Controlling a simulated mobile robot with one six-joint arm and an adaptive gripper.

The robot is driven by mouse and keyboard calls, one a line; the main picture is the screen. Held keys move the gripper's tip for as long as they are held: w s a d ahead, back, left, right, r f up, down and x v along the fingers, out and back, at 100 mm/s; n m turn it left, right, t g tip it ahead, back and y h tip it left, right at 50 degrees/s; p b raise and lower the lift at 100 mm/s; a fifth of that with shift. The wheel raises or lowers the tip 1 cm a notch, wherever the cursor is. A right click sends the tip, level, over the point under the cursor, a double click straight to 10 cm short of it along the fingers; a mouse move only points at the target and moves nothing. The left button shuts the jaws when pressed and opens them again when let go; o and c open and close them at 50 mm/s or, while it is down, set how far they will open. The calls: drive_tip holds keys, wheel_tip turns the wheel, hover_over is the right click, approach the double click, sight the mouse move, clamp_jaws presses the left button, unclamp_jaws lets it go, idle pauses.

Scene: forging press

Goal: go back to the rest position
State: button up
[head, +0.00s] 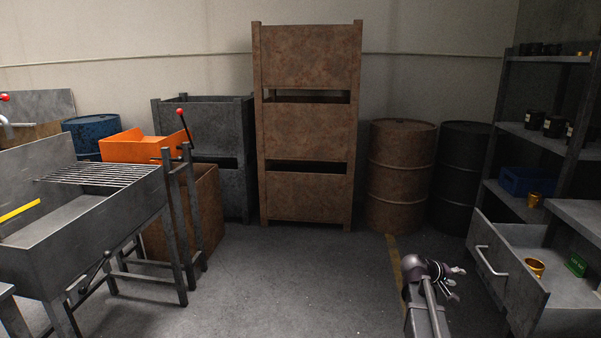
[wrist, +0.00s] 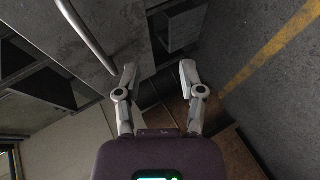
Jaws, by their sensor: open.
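My gripper (head: 454,281) is at the lower right of the head view, above the floor and to the left of the open drawer (head: 511,277). In the wrist view my gripper (wrist: 158,75) shows two fingers standing apart with nothing between them. The drawer's pull handle shows in the wrist view (wrist: 84,38) at the upper left, near the left finger. I cannot tell how far the fingers are from the drawer front.
The open drawer holds a gold cup (head: 535,267) and a green block (head: 576,265). A shelf rack (head: 545,131) stands on the right. A metal trough (head: 80,222) is on the left. Barrels (head: 401,180) and a rusty crate stack (head: 308,130) stand behind. The middle floor (head: 290,275) is clear.

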drive_tip(key=s+a+f+g+y, duration=0.1)
drive_tip(key=s+a+f+y, duration=0.4)
drive_tip(key=a, duration=0.4)
drive_tip(key=s+a+f+m+g+y, duration=0.1)
drive_tip(key=s+a+f+y, duration=0.15)
drive_tip(key=s+a, duration=0.65)
drive_tip(key=s+a+f+g+y, duration=0.1)
drive_tip(key=s+a+f+y, duration=0.3)
drive_tip(key=a, duration=0.6)
wheel_tip(320, 180, up, 32)
drive_tip(key=s+a+p, duration=0.1)
drive_tip(key=s+p, duration=0.1)
drive_tip(key=p, duration=2.8)
drive_tip(key=shift+a+f+g+y+p, duration=0.15)
drive_tip(key=shift+a+g+y+p, duration=0.15)
drive_tip(key=shift+a+y+p, duration=0.15)
drive_tip(key=shift+d, duration=0.1)
drive_tip(key=shift+d, duration=0.1)
